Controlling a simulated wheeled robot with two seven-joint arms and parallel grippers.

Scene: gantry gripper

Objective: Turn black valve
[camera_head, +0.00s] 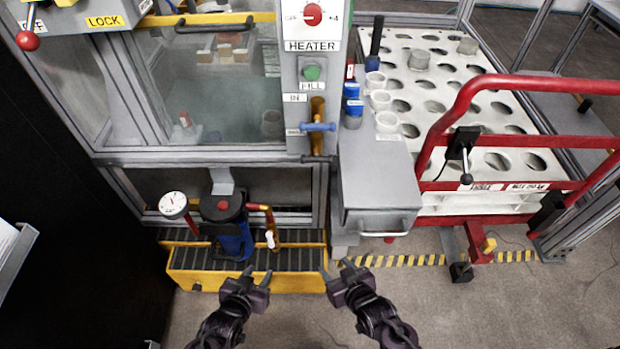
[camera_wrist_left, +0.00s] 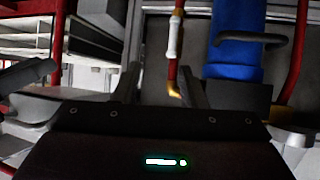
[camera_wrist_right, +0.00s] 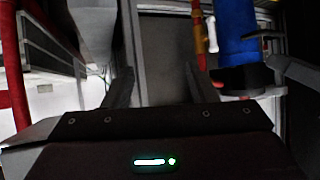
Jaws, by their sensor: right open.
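No part is labelled as the black valve. A blue cylinder (camera_head: 235,240) with a black cap (camera_head: 222,207) stands in the yellow-edged tray. In the left wrist view, a dark curved handle (camera_wrist_left: 252,40) crosses the blue cylinder; whether this is the valve I cannot tell. A white-handled valve (camera_head: 271,238) hangs on the orange pipe beside it. My left gripper (camera_head: 258,273) is open and empty, in front of the tray, below the cylinder in the picture. My right gripper (camera_head: 336,268) is open and empty, farther right, below the grey drawer box.
The yellow tray (camera_head: 250,283) edges the base of the machine. A white gauge (camera_head: 173,205) stands left of the cylinder. A grey box (camera_head: 378,185) projects at right. A red-railed cart (camera_head: 480,105) carries a black lever (camera_head: 463,148). The floor in front is clear.

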